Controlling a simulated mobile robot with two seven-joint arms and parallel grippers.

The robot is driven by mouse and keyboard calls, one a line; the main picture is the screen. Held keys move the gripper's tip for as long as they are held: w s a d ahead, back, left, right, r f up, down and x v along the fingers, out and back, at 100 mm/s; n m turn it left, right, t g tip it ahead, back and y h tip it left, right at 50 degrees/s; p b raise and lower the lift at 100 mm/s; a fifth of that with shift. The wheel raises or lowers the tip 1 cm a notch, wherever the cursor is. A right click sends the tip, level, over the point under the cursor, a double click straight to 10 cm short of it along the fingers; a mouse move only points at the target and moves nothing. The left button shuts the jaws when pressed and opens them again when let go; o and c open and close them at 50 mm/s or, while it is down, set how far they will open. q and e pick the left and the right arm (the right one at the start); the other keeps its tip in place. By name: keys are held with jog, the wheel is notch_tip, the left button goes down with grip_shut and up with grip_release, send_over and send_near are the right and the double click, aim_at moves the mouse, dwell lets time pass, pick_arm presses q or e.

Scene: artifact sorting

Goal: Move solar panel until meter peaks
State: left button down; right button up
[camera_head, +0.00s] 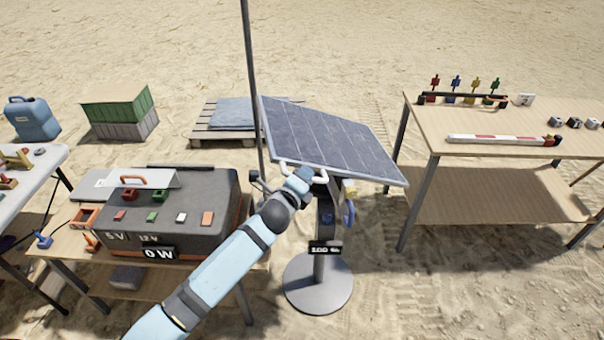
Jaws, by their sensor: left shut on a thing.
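The solar panel (330,138) is a dark blue gridded sheet in a light frame. It is tilted on a stand with a round grey base (318,285), in the middle of the view. A small label on the post appears to read 100, but its last part is too small to tell. My left gripper (310,174) is at the panel's lower front edge, shut on the pale handle (289,167) there; my arm hides part of the post. The meter (160,254) on the front of the dark grey box (180,205) reads 0 W. My right gripper is not in view.
A wooden table (75,246) carries the box at left, close to my arm. A thin dark pole (252,80) rises just left of the panel. A pallet (205,135) lies behind. A two-level wooden bench (480,195) stands at right, with sand between it and the stand.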

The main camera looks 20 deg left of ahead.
pick_arm(q)
jog(key=c, duration=1.1)
grip_release()
jog(key=shift+s, duration=0.35)
jog(key=s+a+r+b, duration=0.1)
jog(key=s, duration=1.2)
jog(key=shift+a+r, duration=0.25)
jog(key=shift+a, duration=0.05)
